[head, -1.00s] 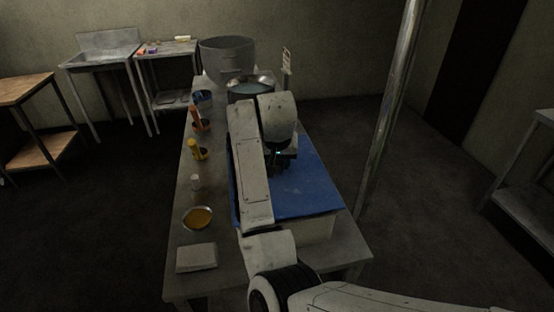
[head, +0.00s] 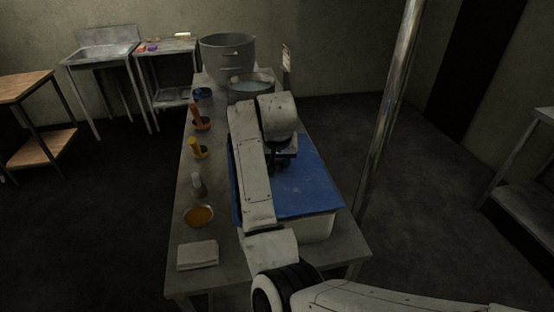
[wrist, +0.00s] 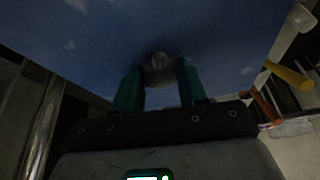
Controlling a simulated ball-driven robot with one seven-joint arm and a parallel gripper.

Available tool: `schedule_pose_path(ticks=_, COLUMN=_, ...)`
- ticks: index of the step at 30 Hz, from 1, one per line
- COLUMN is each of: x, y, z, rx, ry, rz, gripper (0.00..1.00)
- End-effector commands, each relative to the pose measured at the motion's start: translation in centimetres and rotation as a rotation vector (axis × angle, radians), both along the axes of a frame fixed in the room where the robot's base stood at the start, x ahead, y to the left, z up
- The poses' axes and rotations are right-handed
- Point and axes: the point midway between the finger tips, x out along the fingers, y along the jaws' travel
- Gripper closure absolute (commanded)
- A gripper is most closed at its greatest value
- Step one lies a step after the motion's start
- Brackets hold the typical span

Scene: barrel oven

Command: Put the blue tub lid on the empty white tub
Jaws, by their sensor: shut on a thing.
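The blue tub lid (head: 307,190) lies flat over the white tub (head: 318,229) on the table. The tub's pale front wall shows below the lid's near edge. I cannot tell whether the lid is fully seated or a little above the rim. My gripper (head: 284,158) is over the lid's middle, partly hidden behind my arm. In the wrist view the teal fingers (wrist: 159,88) are shut on the lid's grey knob (wrist: 159,68), with the blue lid surface behind it.
Along the table's left side stand a folded cloth (head: 197,255), an orange-filled bowl (head: 199,216), a small bottle (head: 198,184) and several coloured-handled things. A large pot (head: 228,55) stands at the far end. A metal post (head: 385,120) rises right of the table.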

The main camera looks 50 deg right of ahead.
Motion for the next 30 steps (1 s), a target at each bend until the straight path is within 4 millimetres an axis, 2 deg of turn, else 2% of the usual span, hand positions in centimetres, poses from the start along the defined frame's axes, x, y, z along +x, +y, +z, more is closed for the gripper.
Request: schedule_pose_path(ticks=30, x=0.06, y=-0.01, z=-0.8, rx=-0.001, ry=-0.002, rz=-0.001, gripper=1.0)
